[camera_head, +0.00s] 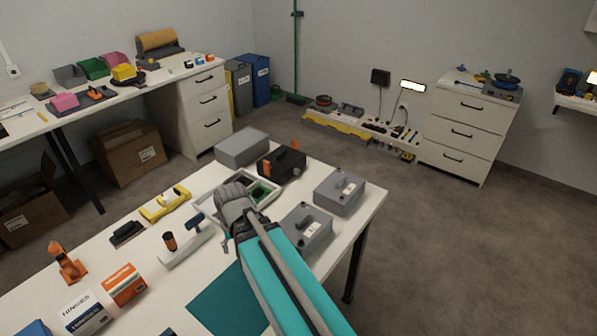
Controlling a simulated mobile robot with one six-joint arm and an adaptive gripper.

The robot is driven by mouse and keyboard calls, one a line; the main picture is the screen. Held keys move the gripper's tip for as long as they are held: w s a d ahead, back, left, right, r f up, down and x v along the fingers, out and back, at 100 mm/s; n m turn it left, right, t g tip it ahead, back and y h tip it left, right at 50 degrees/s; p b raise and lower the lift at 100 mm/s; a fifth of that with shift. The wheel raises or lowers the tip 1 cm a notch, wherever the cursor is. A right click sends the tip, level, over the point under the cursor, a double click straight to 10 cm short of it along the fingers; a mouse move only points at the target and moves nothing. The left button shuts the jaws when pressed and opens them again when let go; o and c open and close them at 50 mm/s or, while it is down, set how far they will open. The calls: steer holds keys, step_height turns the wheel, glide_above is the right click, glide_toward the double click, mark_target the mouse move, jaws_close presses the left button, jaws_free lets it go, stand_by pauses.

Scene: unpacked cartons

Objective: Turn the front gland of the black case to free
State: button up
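The black case (281,166) stands on the white table, beyond the end of my arm and slightly to its right. My gripper (236,194) is at the end of my teal and grey arm, over a pale tray near the case. It appears apart from the case. The wrist hides its fingers, so its opening does not show.
A pale tray (262,203) with green boards lies under my wrist. Grey boxes stand behind (241,146), at right (340,192) and beside my forearm (305,229). A yellow tool (166,203) and a stand (186,246) are at left. The table's right edge is close.

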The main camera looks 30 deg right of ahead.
steer(key=w+d+m, duration=0.1)
steer(key=d+m, duration=0.1)
steer(key=w+d+r+m+t+y, duration=0.1)
steer(key=w+d+m, duration=0.1)
steer(key=w+d+m+p, duration=0.1)
steer(key=d+m, duration=0.1)
steer(key=m, duration=0.1)
steer(key=shift+w+d+r+y, duration=0.3)
steer(key=shift+w+d, duration=0.1)
steer(key=w+d+m+t, duration=0.1)
steer(key=d+m, duration=0.1)
steer(key=d, duration=0.1)
steer(key=w+d+r+m, duration=0.1)
steer(key=d+m, duration=0.2)
steer(key=w+d+r+m+t+p, duration=0.1)
steer(key=d+m, duration=0.1)
steer(key=shift+w+d+r+t+y, duration=0.1)
steer(key=shift+w+d+t+y, duration=0.1)
steer(key=shift+d+t+y, duration=0.15)
steer(key=w+d+r+m+t+p, duration=0.1)
steer(key=w+d+r+m+t, duration=0.15)
steer(key=d+m, duration=0.7)
steer(key=m+t+p, duration=0.1)
steer(key=m+t, duration=0.1)
steer(key=m, duration=0.4)
glide_toward(299, 171)
steer(key=v, duration=0.4)
steer(key=shift+s+r, duration=0.1)
steer(key=shift+s, duration=0.05)
steer(key=shift+a, duration=0.1)
